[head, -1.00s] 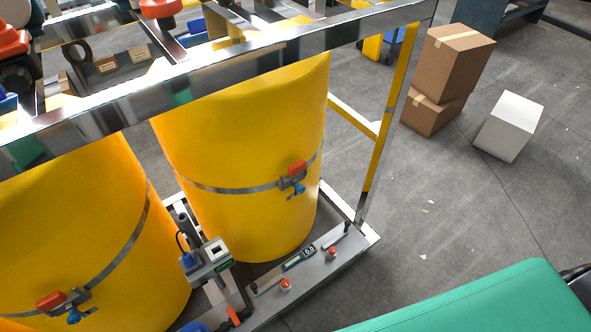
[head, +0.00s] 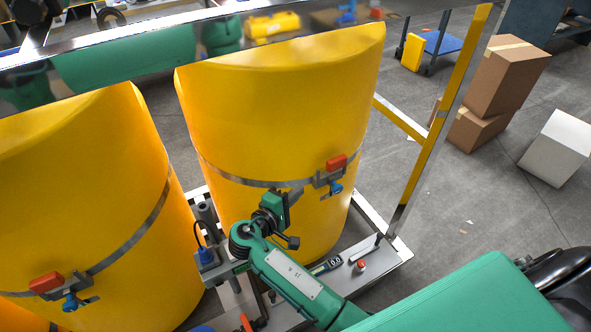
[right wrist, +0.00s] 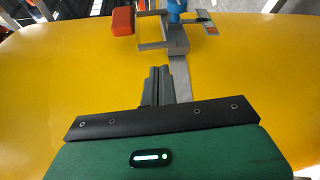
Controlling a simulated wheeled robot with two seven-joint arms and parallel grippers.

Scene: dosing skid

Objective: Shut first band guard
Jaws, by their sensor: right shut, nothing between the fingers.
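Two yellow tanks each wear a metal band with a clamp. The right tank's clamp has a red block (head: 336,162), a blue knob (head: 335,188) and a grey bracket. The left tank's clamp has a red block (head: 46,283) and a blue knob (head: 71,301). I cannot tell which part is the guard. My right gripper (head: 297,193) is in front of the right tank, just left of its clamp. In the right wrist view my gripper's fingers (right wrist: 157,84) are shut and empty, below the grey bracket (right wrist: 178,42) and red block (right wrist: 123,21). My left gripper is not in view.
A metal rail (head: 150,42) crosses above the tanks. A yellow post (head: 440,125) stands at the right. The skid base (head: 390,258) carries small fittings. Cardboard boxes (head: 507,75) and a white box (head: 556,148) stand on the floor beyond.

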